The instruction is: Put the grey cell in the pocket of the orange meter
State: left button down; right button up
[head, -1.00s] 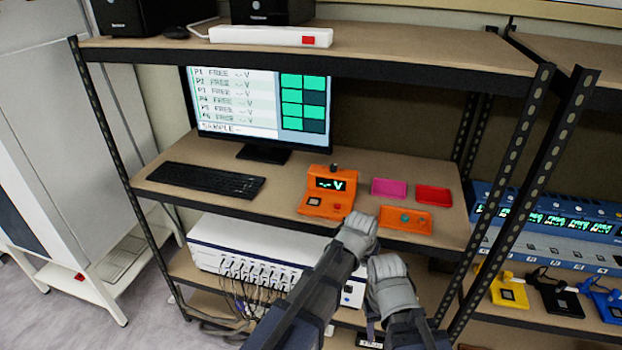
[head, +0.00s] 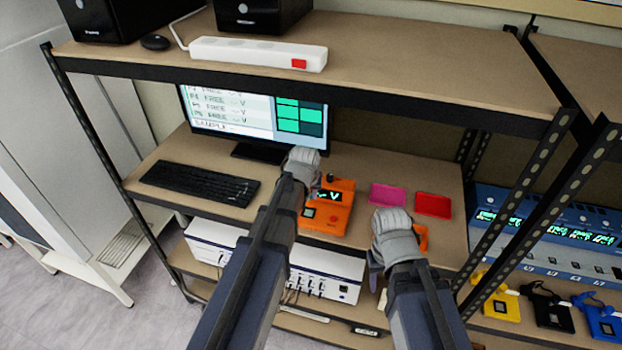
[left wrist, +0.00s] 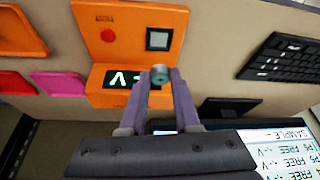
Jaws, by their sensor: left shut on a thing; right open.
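The orange meter (head: 334,217) stands on the middle shelf, and it also shows in the left wrist view (left wrist: 124,45) with a red button, a dark square pocket (left wrist: 159,39) and a lit display. My left gripper (left wrist: 160,76) is shut on the grey cell (left wrist: 160,73), a small round piece held at the fingertips above the meter, near the display. In the head view my left gripper (head: 303,170) hides the cell and covers part of the meter. My right gripper (head: 388,235) is open, in front of the orange tray (head: 421,236), hiding most of it.
A pink tray (head: 388,194) and a red tray (head: 433,204) lie right of the meter. A keyboard (head: 200,184) and monitor (head: 255,110) are to the left and behind. The upper shelf (head: 420,60) overhangs the work area, and a black upright (head: 530,190) stands at the right.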

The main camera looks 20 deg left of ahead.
aim_at(309, 212)
pick_arm(q)
notch_tip(309, 212, down, 6)
jog(key=b, duration=0.6)
dwell(0.4)
jog(key=shift+f+b, duration=0.55)
jog(key=shift+b, duration=0.05)
dwell(1.4)
jog(key=shift+r, duration=0.2)
dwell(0.4)
jog(key=shift+f, duration=0.15)
dwell(0.4)
jog(key=c, duration=0.6)
grip_release()
jog(key=shift+o, duration=0.2)
